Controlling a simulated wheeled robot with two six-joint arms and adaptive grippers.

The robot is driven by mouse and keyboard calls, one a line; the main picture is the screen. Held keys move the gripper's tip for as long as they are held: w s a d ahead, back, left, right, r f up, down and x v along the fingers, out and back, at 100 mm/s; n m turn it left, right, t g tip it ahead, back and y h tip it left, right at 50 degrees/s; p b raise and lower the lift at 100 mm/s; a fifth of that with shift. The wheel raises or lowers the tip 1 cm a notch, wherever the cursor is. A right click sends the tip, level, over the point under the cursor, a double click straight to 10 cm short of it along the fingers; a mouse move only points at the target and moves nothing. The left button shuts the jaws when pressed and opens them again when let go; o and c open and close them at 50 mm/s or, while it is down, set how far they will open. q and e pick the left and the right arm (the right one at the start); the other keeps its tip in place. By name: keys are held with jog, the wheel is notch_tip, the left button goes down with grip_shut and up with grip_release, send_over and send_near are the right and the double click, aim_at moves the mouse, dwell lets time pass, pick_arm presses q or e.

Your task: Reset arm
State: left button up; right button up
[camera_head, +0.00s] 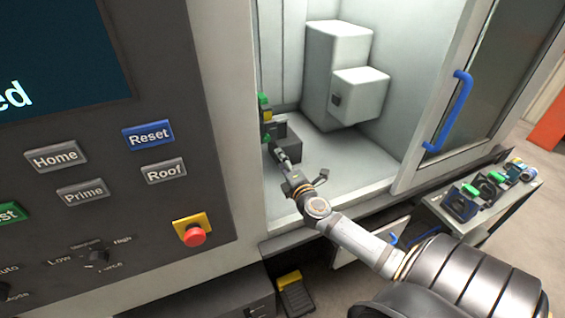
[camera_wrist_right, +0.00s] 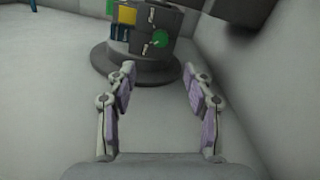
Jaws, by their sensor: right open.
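My right arm reaches from the lower right into the open machine chamber in the head view. My right gripper (camera_head: 282,157) is inside the chamber near its left side. In the right wrist view the right gripper (camera_wrist_right: 158,85) is open, with nothing between its fingers. Ahead of the fingertips stands a dark grey fixture (camera_wrist_right: 150,45) on a round base, with green, yellow and blue parts on it. The fixture (camera_head: 288,142) also shows in the head view, partly hidden by the gripper. My left gripper is not in view.
The control panel (camera_head: 105,215) with its blue Reset button (camera_head: 148,135) and red stop button (camera_head: 193,235) is at the left. The chamber door (camera_head: 440,120) with a blue handle (camera_head: 449,110) is slid to the right. A side table (camera_head: 500,215) holds several dark parts.

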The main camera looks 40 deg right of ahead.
jog(key=shift+s, duration=0.1)
dwell(0.4)
jog(key=s+f+m+g+h, duration=0.1)
jog(key=s+f+m+g, duration=0.1)
jog(key=s+m, duration=0.1)
jog(key=s+a+f+m+g+h, duration=0.1)
jog(key=s+f+m+g, duration=0.1)
jog(key=s+f+m, duration=0.1)
jog(key=s+a+f+m+g, duration=0.1)
jog(key=s+f+m+g, duration=0.1)
jog(key=m, duration=0.3)
jog(key=shift+s+f+g+h, duration=0.25)
jog(key=shift+s+g+h, duration=0.15)
jog(key=shift+s, duration=0.35)
jog(key=s+a+f+m+g+y, duration=0.3)
jog(key=s+a+g, duration=0.1)
jog(key=s+a, duration=0.25)
jog(key=s+a+f+m+g+y, duration=0.2)
jog(key=s+a+m+g+y, duration=0.1)
jog(key=s+a, duration=0.4)
jog(key=s+d+f+g, duration=0.1)
jog(key=s+d+f, duration=0.15)
jog(key=f, duration=1.25)
jog(key=s+d+f+g, duration=0.1)
jog(key=s+f, duration=0.2)
jog(key=f, duration=1.1)
jog(key=s+d+f, duration=0.1)
jog(key=s+f, duration=1.3)
jog(key=s, duration=0.3)
jog(key=shift+m+g, duration=0.3)
